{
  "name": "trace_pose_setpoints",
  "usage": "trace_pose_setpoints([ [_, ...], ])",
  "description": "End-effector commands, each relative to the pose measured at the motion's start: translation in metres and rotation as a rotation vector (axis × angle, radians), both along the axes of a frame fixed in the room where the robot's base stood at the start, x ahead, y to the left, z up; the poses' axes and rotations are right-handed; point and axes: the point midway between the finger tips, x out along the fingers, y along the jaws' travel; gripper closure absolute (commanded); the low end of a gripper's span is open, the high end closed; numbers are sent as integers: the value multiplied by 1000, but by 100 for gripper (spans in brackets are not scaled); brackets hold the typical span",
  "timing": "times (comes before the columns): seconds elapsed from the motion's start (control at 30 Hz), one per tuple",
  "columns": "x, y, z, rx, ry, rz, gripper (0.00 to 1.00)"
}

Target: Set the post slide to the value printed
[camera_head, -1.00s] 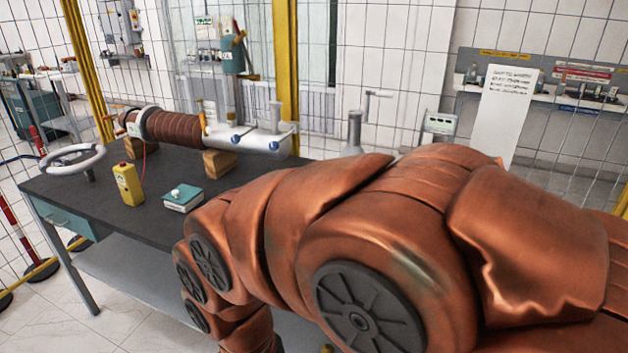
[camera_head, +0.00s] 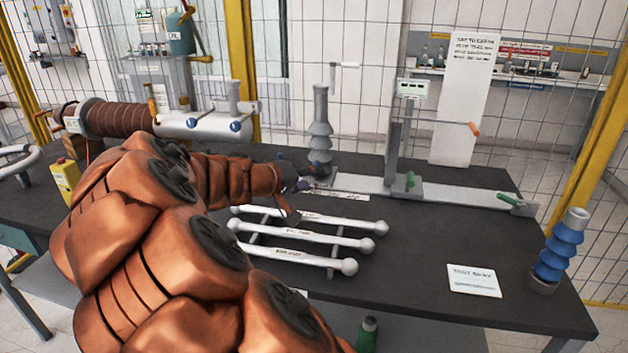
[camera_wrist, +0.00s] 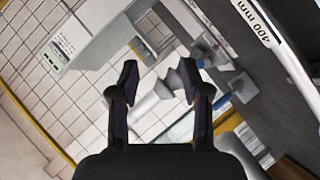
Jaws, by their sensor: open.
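A grey post (camera_head: 392,150) stands on a sliding base (camera_head: 430,189) on a pale rail (camera_head: 470,196). It carries a small display box (camera_head: 411,89), whose reading is too small to tell, and a bar with an orange handle (camera_head: 473,129). A white card (camera_head: 474,281) with illegible print lies at the front right. My gripper (camera_head: 303,182) is near the rail's left end, left of the post. In the wrist view, my gripper (camera_wrist: 158,82) is open and empty, with a grey ribbed shape beyond the fingers.
Silver rods (camera_head: 300,240) lie on a rack in front of my gripper. In the wrist view, a rod marked "400 mm" (camera_wrist: 262,25) shows. A grey insulator (camera_head: 320,135) stands behind, and a blue insulator (camera_head: 560,250) at the right edge.

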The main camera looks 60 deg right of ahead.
Motion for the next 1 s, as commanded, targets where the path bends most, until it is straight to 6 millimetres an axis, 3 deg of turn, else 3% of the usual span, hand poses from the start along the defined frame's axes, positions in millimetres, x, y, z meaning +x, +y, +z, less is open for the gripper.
trace_pose_setpoints([
  [0.03,13,-19,-11,-47,8,18,53],
  [0.2,54,-61,-35,-145,24,105,53],
  [0.4,84,-83,-62,-173,35,180,53],
  [0.67,90,-98,-70,-173,36,197,53],
  [1.0,91,-139,-79,-173,36,197,53],
])
